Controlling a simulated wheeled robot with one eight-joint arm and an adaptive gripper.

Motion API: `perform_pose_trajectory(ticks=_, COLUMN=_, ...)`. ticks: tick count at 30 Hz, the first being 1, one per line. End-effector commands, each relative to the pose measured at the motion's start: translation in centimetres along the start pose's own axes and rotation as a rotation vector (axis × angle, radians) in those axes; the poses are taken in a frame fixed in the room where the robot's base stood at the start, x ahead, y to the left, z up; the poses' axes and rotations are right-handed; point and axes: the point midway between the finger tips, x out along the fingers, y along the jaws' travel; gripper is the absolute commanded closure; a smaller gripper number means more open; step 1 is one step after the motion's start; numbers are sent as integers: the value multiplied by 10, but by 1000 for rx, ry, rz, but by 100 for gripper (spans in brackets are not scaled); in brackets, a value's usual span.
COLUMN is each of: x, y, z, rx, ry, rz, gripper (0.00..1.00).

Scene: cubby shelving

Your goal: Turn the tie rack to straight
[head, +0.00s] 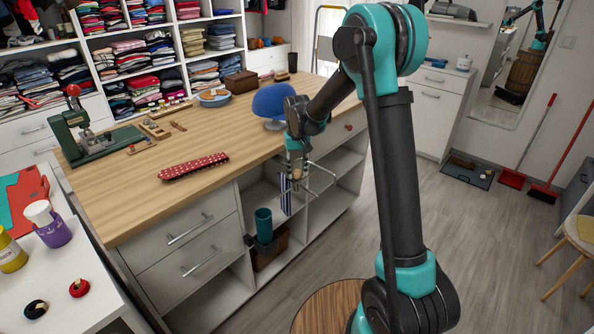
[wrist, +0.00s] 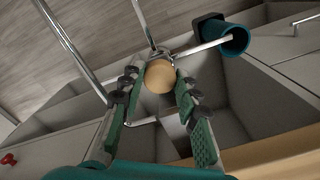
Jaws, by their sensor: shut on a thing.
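The tie rack (head: 318,188) has thin metal arms spreading out from the front of the wooden-topped counter, over its open cubbies. A striped tie (head: 286,195) hangs from it. In the wrist view, the rack's shiny metal arms (wrist: 68,45) fan out around a round wooden knob (wrist: 160,76). My gripper (head: 296,168) points down at the rack beside the counter edge. Its green finger pads (wrist: 160,88) are closed on the wooden knob from both sides. The rack's mount is largely hidden behind my gripper.
A teal cup (head: 264,222) sits in a dark holder on the counter front, left of the rack; one rack arm passes close to it in the wrist view. A blue lamp (head: 271,103) stands on the counter above.

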Motion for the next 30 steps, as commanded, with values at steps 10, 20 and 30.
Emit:
perform_pose_trajectory(ticks=10, x=0, y=0, z=0, rx=228, ry=0, rz=0, gripper=100)
perform_pose_trajectory(ticks=20, x=0, y=0, z=0, rx=247, ry=0, rz=0, gripper=100)
perform_pose_trajectory(ticks=30, x=0, y=0, z=0, rx=246, ry=0, rz=0, gripper=47)
